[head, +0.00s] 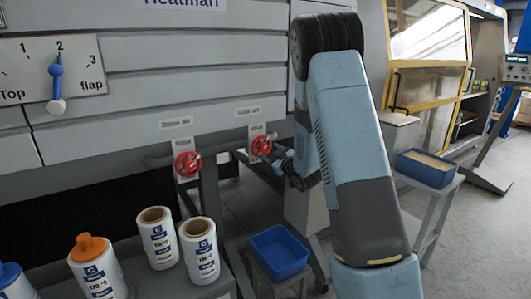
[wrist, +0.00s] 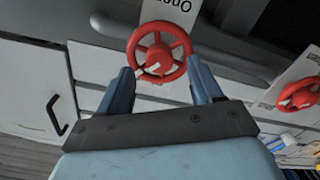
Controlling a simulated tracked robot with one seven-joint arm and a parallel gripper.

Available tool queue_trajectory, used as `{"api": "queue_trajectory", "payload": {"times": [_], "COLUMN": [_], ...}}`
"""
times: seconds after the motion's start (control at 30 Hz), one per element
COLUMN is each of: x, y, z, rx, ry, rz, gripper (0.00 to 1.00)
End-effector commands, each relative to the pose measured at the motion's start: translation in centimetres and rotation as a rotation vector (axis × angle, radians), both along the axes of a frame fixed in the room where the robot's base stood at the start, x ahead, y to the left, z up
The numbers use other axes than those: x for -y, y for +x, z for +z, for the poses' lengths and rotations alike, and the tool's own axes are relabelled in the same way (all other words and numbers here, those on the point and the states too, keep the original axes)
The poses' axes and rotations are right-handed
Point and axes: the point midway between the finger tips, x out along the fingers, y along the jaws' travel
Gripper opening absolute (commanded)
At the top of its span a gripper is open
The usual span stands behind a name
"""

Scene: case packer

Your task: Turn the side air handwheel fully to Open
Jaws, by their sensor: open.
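Two red handwheels are on the machine front in the head view, the left one (head: 187,164) and the right one (head: 261,146). Each has a small label above it, too blurred to read surely. My gripper (head: 280,160) is close to the right handwheel. In the wrist view my gripper (wrist: 161,80) is open, with the right handwheel (wrist: 137,42) framed between and just beyond its fingertips. I cannot tell whether a finger touches its rim. An upside-down "Open" plate (wrist: 178,5) shows behind it. The left handwheel (wrist: 299,94) is at the right edge there.
A grey pipe (head: 158,161) runs near the wheels. A dial (head: 57,72) with a blue pointer near 2 is at upper left. Another blue tray (head: 427,168) stands at right.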

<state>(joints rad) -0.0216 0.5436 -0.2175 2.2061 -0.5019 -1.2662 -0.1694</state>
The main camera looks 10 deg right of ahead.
Motion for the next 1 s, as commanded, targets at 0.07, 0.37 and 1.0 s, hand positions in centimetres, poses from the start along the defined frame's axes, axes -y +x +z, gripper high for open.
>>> {"api": "queue_trajectory", "payload": {"times": [0.07,0.37,1.0], "x": [-0.4,-1.0,-1.1], "y": [1.1,3.0,3.0], "z": [0.0,0.0,0.0], "rx": [0.001,0.001,0.001], "ry": [-0.001,0.001,0.001], "rz": [0.000,0.000,0.000], "gripper": [0.65,0.65,0.29]}}
